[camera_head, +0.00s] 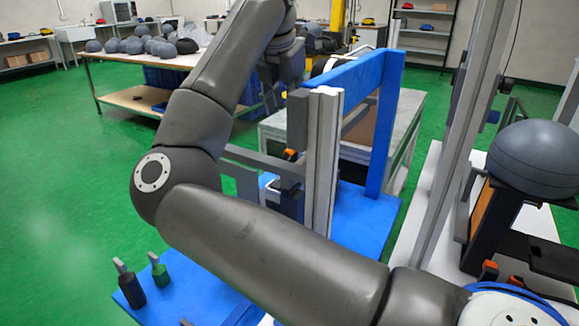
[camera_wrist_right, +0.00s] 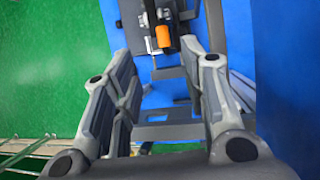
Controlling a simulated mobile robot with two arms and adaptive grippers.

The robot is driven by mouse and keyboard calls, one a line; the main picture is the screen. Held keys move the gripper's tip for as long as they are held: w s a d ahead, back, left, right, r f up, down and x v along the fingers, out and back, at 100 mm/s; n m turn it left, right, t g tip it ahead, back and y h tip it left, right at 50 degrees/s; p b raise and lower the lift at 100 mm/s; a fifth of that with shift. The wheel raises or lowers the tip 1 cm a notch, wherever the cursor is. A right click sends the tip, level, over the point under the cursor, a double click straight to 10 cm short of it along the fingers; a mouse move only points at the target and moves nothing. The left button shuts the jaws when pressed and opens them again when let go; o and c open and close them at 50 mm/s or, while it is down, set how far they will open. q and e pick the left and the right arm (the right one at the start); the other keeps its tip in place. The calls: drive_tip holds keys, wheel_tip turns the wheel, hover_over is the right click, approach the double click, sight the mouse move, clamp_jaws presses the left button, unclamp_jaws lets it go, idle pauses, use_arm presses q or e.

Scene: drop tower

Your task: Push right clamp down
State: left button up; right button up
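My right gripper (camera_wrist_right: 157,58) is open in the right wrist view, its two grey fingers spread apart with nothing between the pads. Beyond the fingertips is a dark clamp with an orange tip (camera_wrist_right: 162,36), over a blue surface. In the head view a dark clamp with an orange part (camera_head: 291,155) sits on the blue-framed machine, beside a silver upright. I cannot tell for certain whether this is the right clamp. My right arm crosses the head view and hides much of the machine. Its fingertips are hard to make out there. My left gripper is not in view.
A silver column (camera_head: 325,165) and blue frame (camera_head: 388,120) stand close to my right arm. A grey helmet (camera_head: 535,158) rests on a stand at right, with orange-tipped parts (camera_head: 490,270) below. Two small handled items (camera_head: 128,285) stand on the blue base (camera_head: 205,290). Green floor at left is clear.

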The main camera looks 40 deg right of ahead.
drive_tip(key=b+x, duration=0.1)
drive_tip(key=x, duration=0.7)
drive_tip(key=b+x, duration=0.1)
drive_tip(key=x, duration=0.3)
drive_tip(key=shift+s+a+f+b, duration=0.15)
drive_tip(key=shift+a+f+b, duration=0.15)
drive_tip(key=shift+f, duration=0.3)
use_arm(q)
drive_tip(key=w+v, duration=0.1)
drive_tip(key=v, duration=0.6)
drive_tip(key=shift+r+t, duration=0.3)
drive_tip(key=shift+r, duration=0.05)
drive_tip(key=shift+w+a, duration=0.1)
use_arm(e)
clamp_jaws()
